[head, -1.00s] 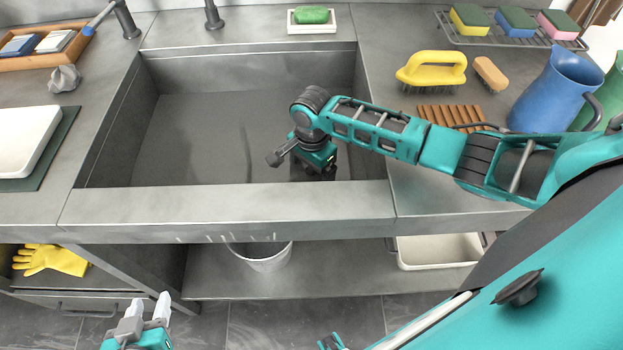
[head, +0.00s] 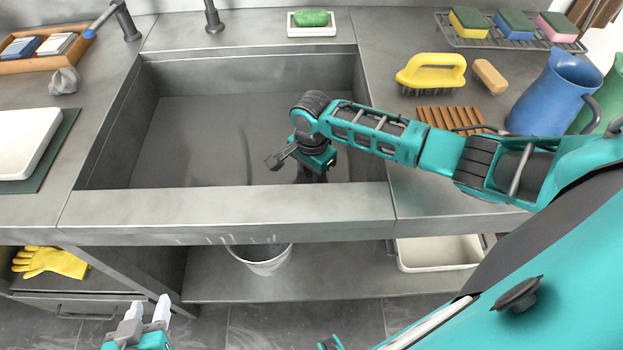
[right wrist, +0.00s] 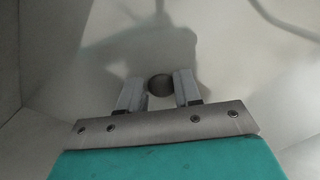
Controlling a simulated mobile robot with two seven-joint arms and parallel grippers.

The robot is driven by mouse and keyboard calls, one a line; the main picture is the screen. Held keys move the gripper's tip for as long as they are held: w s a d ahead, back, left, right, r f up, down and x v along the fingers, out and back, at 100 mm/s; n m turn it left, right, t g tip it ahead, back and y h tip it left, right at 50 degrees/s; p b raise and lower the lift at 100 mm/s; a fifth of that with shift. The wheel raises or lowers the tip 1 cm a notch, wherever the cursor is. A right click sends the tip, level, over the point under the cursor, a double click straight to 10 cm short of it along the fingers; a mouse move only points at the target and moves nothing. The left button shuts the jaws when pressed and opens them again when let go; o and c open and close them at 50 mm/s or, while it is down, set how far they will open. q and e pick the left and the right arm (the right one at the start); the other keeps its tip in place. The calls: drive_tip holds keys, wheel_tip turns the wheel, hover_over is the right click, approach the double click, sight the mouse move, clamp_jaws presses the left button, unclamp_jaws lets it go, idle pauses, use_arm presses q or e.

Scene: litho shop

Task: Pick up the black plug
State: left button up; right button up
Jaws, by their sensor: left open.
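The black plug (right wrist: 160,87) shows in the right wrist view as a small dark round thing. It sits between the two fingers of my right gripper (right wrist: 160,90) and fills the gap, seemingly touching both. In the head view my right gripper (head: 312,172) points down into the sink (head: 205,140), near its right side and front wall; its fingertips and the plug are hidden there. My left gripper (head: 147,308) is open and empty, low in front of the counter and far from the plug.
The sink's front rim (head: 225,210) and side walls surround my right gripper. A yellow brush (head: 432,70), a wooden slatted rack (head: 450,118) and a blue jug (head: 553,92) stand on the right counter. A white bucket (head: 265,262) is below. The sink's left part is clear.

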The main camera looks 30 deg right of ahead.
drive_tip(key=shift+s+f, duration=0.1)
drive_tip(key=shift+f, duration=0.1)
clamp_jaws()
